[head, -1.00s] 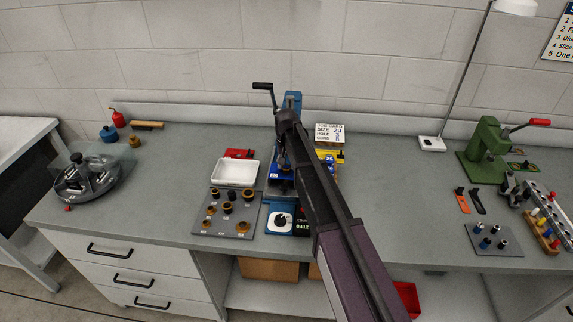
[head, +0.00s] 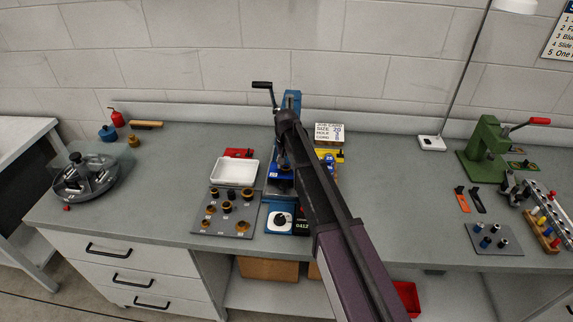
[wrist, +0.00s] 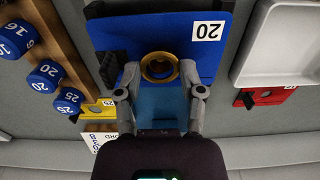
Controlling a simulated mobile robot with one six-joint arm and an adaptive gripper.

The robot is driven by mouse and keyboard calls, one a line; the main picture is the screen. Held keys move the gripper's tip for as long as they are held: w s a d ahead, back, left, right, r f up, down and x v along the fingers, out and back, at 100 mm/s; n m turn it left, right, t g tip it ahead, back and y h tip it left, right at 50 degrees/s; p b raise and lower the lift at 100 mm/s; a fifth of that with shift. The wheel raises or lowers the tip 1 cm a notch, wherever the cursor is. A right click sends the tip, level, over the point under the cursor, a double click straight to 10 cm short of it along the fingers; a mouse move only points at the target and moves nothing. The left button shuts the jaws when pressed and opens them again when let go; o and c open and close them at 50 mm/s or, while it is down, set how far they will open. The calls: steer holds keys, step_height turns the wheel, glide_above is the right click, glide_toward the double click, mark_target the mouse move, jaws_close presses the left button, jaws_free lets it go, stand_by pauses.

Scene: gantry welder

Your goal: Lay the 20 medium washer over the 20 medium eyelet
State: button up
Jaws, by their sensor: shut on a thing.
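My gripper (wrist: 160,75) is shut on a brass-coloured ring, the washer (wrist: 147,68), seen in the wrist view. The ring lies flat between the two fingertips, over the blue plate (wrist: 180,36) that carries a white "20" label. The ring's centre looks dark. I cannot make out a separate eyelet under it, nor tell whether the ring touches anything below. In the head view, my arm hides the gripper and most of the blue press (head: 291,103) with its black crank handle.
A white tray (head: 234,173) and a grey board (head: 210,229) with several brass and dark pieces stand left of the press. Blue-ended punches in a wooden rack (wrist: 60,60) and a yellow block (wrist: 98,115) sit close by. A job card (head: 329,132) stands behind.

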steer(key=shift+f+b, duration=0.65)
steer(key=shift+f, duration=0.05)
stand_by(0.5)
steer(key=o, duration=0.7)
steer(key=shift+o, duration=0.2)
steer(key=shift+r, duration=0.1)
